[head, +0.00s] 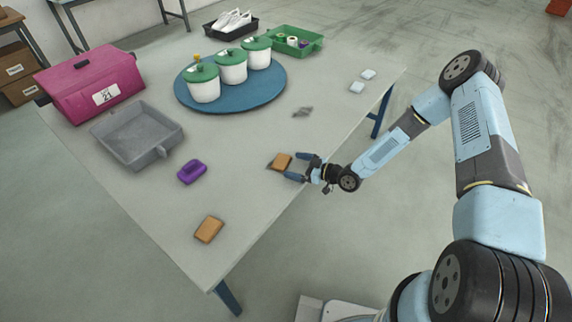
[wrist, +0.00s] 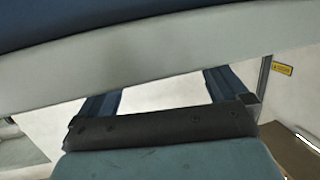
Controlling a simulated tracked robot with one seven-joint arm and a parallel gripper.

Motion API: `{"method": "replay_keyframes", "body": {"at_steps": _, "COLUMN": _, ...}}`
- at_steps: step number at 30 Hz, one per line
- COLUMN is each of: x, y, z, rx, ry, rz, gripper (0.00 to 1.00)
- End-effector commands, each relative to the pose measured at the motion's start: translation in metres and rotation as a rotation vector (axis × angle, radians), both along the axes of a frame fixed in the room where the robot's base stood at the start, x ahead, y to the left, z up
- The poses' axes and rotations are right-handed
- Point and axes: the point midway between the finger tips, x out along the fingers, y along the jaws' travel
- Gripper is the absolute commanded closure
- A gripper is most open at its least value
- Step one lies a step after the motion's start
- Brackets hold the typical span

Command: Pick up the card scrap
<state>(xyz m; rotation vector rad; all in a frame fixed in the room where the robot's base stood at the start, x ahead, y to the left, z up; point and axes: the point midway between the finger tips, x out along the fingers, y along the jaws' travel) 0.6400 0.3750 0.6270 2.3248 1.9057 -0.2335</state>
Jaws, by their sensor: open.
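No piece is plainly marked as the card scrap. A tan-brown block (head: 282,161) lies near the table's right edge, right at my fingertips, with a small dark patch at its left side. A similar tan-brown block (head: 208,229) lies nearer the front corner. A thin, crumpled grey piece (head: 303,112) lies farther back; I cannot tell its material. My gripper (head: 294,167) is open, low over the table edge; I cannot tell whether it touches the block. In the wrist view its two fingers (wrist: 162,88) are spread apart, and no block shows between them.
On the table (head: 255,205) are a purple block (head: 192,172), an empty grey tray (head: 137,134), a magenta case (head: 92,84) and a blue round board (head: 248,105) with lidded white pots. A green tray (head: 314,46), a black shoe tray (head: 210,28) and two pale blocks (head: 357,87) stand farther back.

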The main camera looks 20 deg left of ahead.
Motion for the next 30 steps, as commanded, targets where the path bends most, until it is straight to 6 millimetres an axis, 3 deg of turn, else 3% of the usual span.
{"method": "replay_keyframes", "body": {"at_steps": 9, "x": 0.009, "y": 0.039, "z": -0.006, "rx": 0.0, "ry": -0.001, "rz": 0.002, "gripper": 0.0}}
{"method": "replay_keyframes", "body": {"at_steps": 17, "x": 0.009, "y": 0.041, "z": -0.006, "rx": 0.0, "ry": 0.0, "rz": 0.001, "gripper": 0.01}}
{"method": "replay_keyframes", "body": {"at_steps": 27, "x": 0.009, "y": 0.041, "z": -0.006, "rx": 0.0, "ry": 0.0, "rz": 0.001, "gripper": 0.33}}
{"method": "replay_keyframes", "body": {"at_steps": 30, "x": 0.009, "y": 0.041, "z": -0.006, "rx": 0.0, "ry": 0.0, "rz": 0.001, "gripper": 0.35}}
